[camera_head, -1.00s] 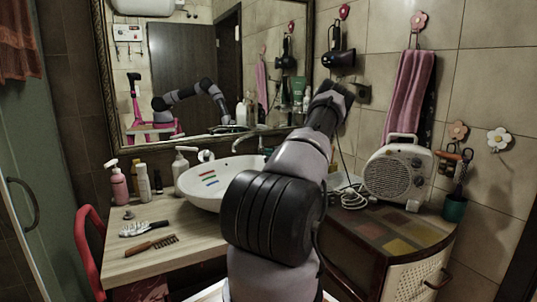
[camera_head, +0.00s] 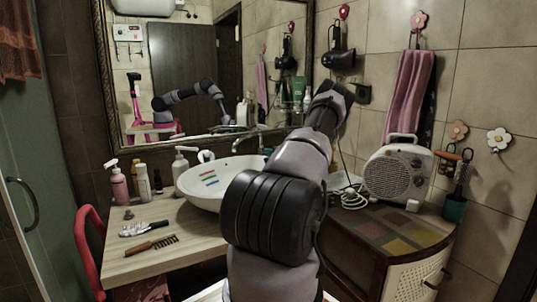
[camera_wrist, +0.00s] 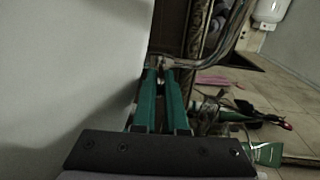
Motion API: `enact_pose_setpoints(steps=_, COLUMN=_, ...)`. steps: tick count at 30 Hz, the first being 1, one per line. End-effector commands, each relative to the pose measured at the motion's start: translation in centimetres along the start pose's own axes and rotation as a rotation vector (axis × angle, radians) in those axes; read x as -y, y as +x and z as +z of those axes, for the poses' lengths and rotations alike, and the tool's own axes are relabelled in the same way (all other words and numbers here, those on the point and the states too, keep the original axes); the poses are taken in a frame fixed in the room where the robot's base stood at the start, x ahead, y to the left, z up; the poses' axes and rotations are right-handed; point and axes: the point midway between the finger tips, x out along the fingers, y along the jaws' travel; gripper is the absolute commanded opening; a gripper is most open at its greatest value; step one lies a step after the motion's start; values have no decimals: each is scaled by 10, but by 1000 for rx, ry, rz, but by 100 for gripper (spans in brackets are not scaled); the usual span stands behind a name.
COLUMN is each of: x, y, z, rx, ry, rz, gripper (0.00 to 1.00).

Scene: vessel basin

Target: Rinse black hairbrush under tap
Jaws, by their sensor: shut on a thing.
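A hairbrush with a black handle and a pale, shiny head (camera_head: 138,229) lies on the wooden counter left of the basin, taken to be the black hairbrush. The white basin (camera_head: 205,197) is partly hidden by my arm. The chrome tap (camera_head: 248,139) rises behind the basin; its base is hidden in the head view. In the wrist view the curved chrome spout (camera_wrist: 212,48) runs to the upper right. My gripper (camera_wrist: 161,78) has its green fingers closed together at the tap's near end, apparently on its lever. My arm hides the gripper in the head view. No water stream is clear.
A brown brush with dark bristles (camera_head: 152,246) lies in front of the black-handled one. A pink pump bottle (camera_head: 119,184) and other bottles stand at the counter's back left.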

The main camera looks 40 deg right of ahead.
Motion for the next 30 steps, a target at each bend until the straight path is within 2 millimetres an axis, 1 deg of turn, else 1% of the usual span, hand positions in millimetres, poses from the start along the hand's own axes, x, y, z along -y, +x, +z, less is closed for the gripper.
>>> enact_pose_setpoints(steps=5, x=0, y=0, z=1, rx=2, ry=-1, rz=6, gripper=0)
enact_pose_setpoints(steps=11, x=-3, y=2, z=5, rx=11, ry=-1, rz=59, gripper=0)
enact_pose_setpoints(steps=19, x=4, y=1, z=2, rx=4, ry=9, rz=104, gripper=0)
enact_pose_setpoints(steps=29, x=5, y=0, z=1, rx=1, ry=11, rz=106, gripper=0)
enact_pose_setpoints(steps=30, x=5, y=0, z=1, rx=1, ry=11, rz=106, gripper=22)
